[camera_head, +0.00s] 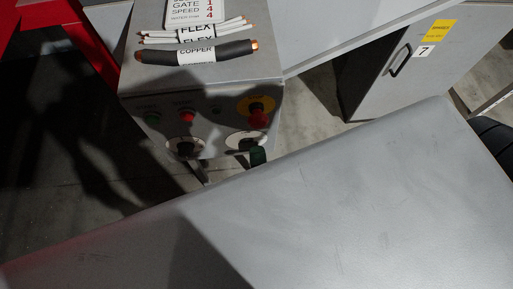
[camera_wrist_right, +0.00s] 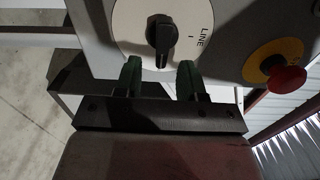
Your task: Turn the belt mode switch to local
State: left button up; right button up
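A rotary switch with a black knob (camera_wrist_right: 161,38) on a round white dial (camera_wrist_right: 126,17) fills the upper middle of the right wrist view. The word LINE and a short mark are printed right of the knob; no LOCAL label can be read. The knob's grip runs up and down in that view. My right gripper (camera_wrist_right: 160,78) is open, its two dark green fingertips just below the knob and on either side of its lower end. In the head view its fingertip (camera_head: 258,156) shows at the right white dial (camera_head: 235,140). My left gripper is not in view.
The grey control box (camera_head: 140,92) also carries a red emergency stop on yellow (camera_head: 258,118), a green button (camera_head: 153,118), a red button (camera_head: 187,115) and a second dial (camera_head: 184,146). Cable pieces (camera_head: 196,52) lie on top. A grey cabinet (camera_head: 395,85) stands right.

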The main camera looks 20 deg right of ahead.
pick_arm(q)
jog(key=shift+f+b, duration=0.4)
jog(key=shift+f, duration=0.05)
pick_arm(e)
jog(key=v, duration=0.9)
notch_tip(320, 180, down, 17)
jog(key=s+n+g+y+p, duration=0.2)
jog(key=n+g+y+p, duration=0.5)
jog(key=n, duration=0.8)
pick_arm(q)
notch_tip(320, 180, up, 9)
jog(key=p, duration=0.1)
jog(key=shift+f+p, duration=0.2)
jog(key=shift+p, duration=0.1)
pick_arm(e)
jog(key=s+d+f+n+g+h, duration=0.2)
jog(key=s+d+f+n+g, duration=0.7)
jog(key=s+d+f, duration=0.4)
jog(key=shift+d, duration=0.85)
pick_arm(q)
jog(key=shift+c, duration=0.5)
pick_arm(e)
jog(key=shift+s, duration=0.1)
